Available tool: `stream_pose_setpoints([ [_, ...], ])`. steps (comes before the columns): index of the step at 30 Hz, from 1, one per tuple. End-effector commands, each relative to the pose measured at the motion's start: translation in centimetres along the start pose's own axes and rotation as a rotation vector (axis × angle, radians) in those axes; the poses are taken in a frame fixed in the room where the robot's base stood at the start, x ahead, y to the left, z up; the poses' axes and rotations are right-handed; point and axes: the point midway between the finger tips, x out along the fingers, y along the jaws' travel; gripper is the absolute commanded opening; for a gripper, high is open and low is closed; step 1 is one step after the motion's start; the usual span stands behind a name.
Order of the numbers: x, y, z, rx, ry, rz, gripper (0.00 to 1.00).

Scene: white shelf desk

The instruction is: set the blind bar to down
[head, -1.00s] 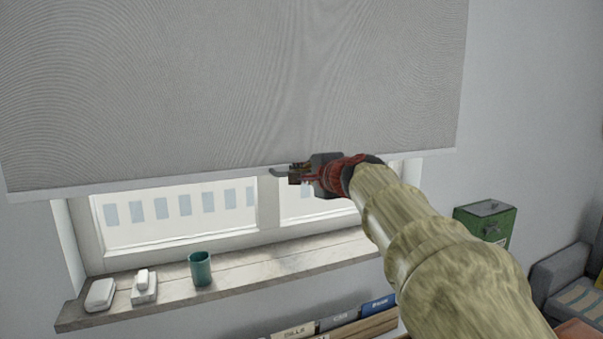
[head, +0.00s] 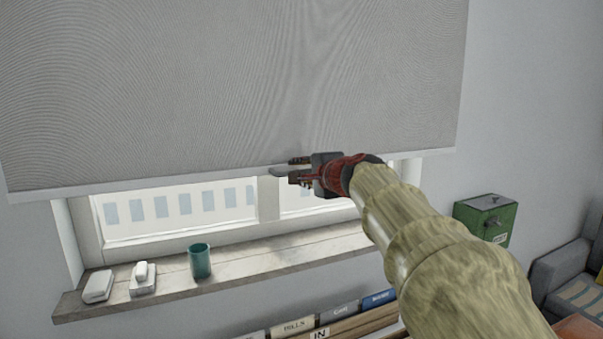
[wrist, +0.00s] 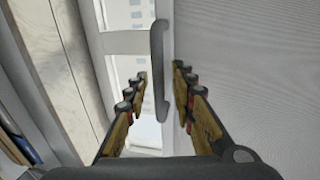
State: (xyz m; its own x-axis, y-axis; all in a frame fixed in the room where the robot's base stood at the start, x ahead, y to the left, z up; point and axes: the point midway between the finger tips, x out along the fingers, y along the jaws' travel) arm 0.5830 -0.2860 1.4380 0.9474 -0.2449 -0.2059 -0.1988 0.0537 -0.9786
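The grey roller blind (head: 230,90) hangs over the upper part of the window, with its white bottom bar (head: 150,184) a little above the sill. A small grey handle (head: 279,171) sticks out from the bar. In the wrist view the handle (wrist: 158,70) lies between the two fingers, with gaps on both sides. My gripper (head: 299,170) is open at the bar, one finger above the handle and one below. It also shows open in the wrist view (wrist: 160,85). The part of the bar behind my gripper is hidden.
The sill (head: 230,262) below carries a teal cup (head: 200,261) and two white items (head: 143,278). Labelled folders (head: 340,312) stand below the sill. A green box (head: 487,218) and a grey sofa (head: 560,270) are at the right.

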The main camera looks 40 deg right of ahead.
Motion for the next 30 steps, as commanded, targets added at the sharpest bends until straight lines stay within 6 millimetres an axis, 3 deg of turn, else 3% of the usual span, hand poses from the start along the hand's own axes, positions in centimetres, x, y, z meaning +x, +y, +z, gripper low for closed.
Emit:
stream_pose_setpoints([
  [11, -0.9, 0.0, 0.0, 0.0, 0.001, -0.001, 0.26],
  [24, -9.2, 0.0, -0.1, -0.001, 0.003, -0.002, 0.26],
  [30, -11.5, 0.0, -0.1, 0.0, 0.002, 0.0, 0.26],
])
